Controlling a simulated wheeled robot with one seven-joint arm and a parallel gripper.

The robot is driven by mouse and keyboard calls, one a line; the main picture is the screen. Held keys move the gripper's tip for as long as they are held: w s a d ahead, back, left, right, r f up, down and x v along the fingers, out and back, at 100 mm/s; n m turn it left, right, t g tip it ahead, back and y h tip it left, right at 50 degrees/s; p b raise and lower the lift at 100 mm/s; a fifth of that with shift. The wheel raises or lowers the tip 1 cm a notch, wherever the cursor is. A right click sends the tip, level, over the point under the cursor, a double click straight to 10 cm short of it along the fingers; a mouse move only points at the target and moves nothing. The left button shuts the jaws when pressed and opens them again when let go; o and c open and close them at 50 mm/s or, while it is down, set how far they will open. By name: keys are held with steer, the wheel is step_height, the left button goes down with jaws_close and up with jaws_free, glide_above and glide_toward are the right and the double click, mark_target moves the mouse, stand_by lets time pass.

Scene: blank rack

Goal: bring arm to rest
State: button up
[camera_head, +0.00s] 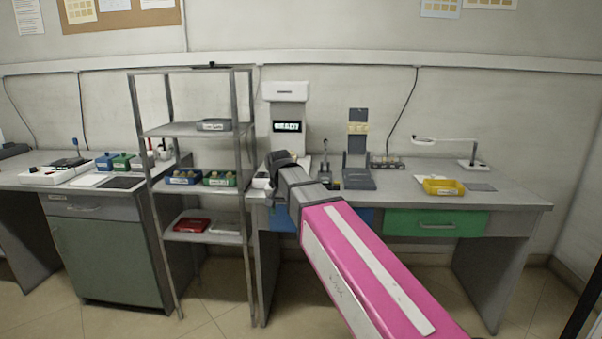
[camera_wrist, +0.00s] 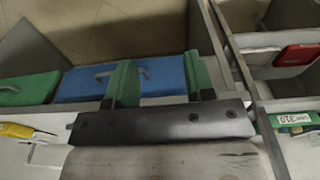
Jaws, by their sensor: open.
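My arm, with a pink and white link (camera_head: 375,265), reaches forward from the lower right of the head view toward the workbench. A blue drawer (camera_wrist: 75,84) with a grey handle lies beyond the fingers. In the head view the fingers are small and partly hidden by my wrist.
The grey rack (camera_head: 197,130) stands close left of my gripper, with bins and a red tray (camera_head: 191,225) on its shelves. The display device (camera_head: 287,115) stands behind. A yellow bin (camera_head: 442,187) and a lamp (camera_head: 446,141) are on the right bench, above a green drawer (camera_head: 435,223).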

steer(key=s+d+f, duration=0.4)
steer(key=d+f, duration=0.4)
steer(key=f, duration=0.1)
steer(key=s+d+f, duration=0.3)
steer(key=d+f, duration=0.6)
steer(key=s+d+f+g, duration=0.1)
steer(key=s+d+f, duration=0.3)
steer(key=d+f, duration=0.4)
steer(key=shift+s+d+f+n, duration=0.3)
steer(key=shift+s+f, duration=0.05)
steer(key=shift+f, duration=0.45)
